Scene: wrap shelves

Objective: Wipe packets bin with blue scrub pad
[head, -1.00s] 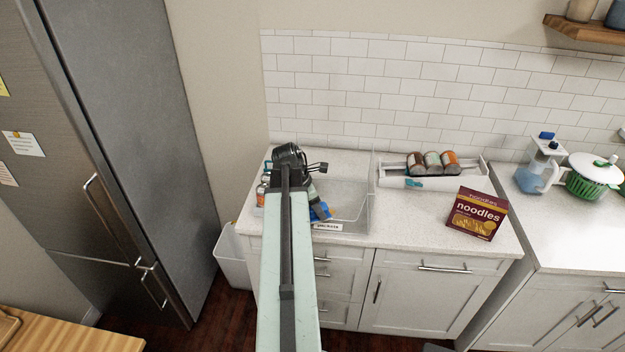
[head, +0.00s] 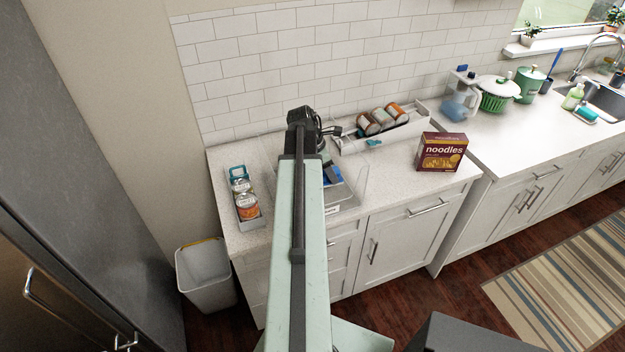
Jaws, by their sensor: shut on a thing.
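The packets bin (head: 347,204) is a clear, shallow bin on the white counter, with a label on its front. My arm hides its left part. The blue scrub pad (head: 333,176) shows as a small blue patch at my gripper (head: 330,168), just right of my arm and over the bin. My gripper is shut on the pad, though the fingers are mostly hidden behind the arm. I cannot tell whether the pad touches the bin floor.
A tray of cans (head: 244,207) stands left of the bin. A white bin with several cans (head: 383,138) stands behind right. A noodles box (head: 441,152) stands on the right counter. A waste bin (head: 206,277) is on the floor at left.

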